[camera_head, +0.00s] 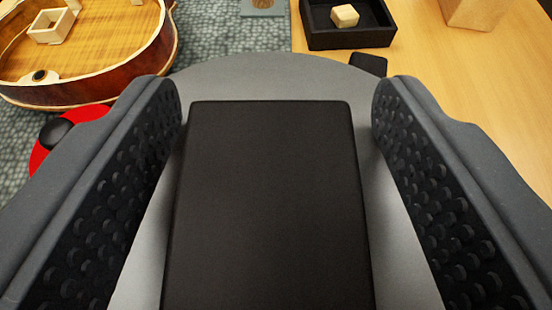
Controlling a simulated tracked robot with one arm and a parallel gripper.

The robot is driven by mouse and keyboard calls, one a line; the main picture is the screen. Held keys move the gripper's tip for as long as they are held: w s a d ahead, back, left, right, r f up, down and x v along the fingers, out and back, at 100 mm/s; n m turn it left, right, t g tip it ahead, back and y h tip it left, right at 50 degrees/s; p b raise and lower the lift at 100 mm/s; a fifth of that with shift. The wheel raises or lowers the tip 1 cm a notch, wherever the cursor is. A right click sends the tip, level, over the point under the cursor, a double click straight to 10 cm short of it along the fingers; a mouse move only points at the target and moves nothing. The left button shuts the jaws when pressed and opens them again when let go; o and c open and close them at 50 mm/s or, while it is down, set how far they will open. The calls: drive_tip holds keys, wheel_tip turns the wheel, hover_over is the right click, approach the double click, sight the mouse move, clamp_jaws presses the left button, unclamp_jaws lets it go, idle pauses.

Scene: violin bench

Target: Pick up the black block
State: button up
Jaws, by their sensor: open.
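The black block (270,210) is a large dark rectangular block in the lower middle of the view. It rests on a grey round-edged surface (262,78). My gripper (277,105) is open, with one textured finger on each side of the block. A narrow gap shows between the block and each finger, so neither appears to touch it. The block's near end is cut off by the bottom of the view.
A violin-like wooden body (140,70) with a small pale wooden frame (50,27) lies at upper left. A red round object (40,150) with a black knob is below it. A black tray (350,38) holding a pale cube (344,16) stands on the wooden table (450,90). A small dark object (369,64) sits before the tray.

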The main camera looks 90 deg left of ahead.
drive_tip(key=c, duration=1.1)
drive_tip(key=shift+c, duration=0.2)
drive_tip(key=shift+r, duration=0.15)
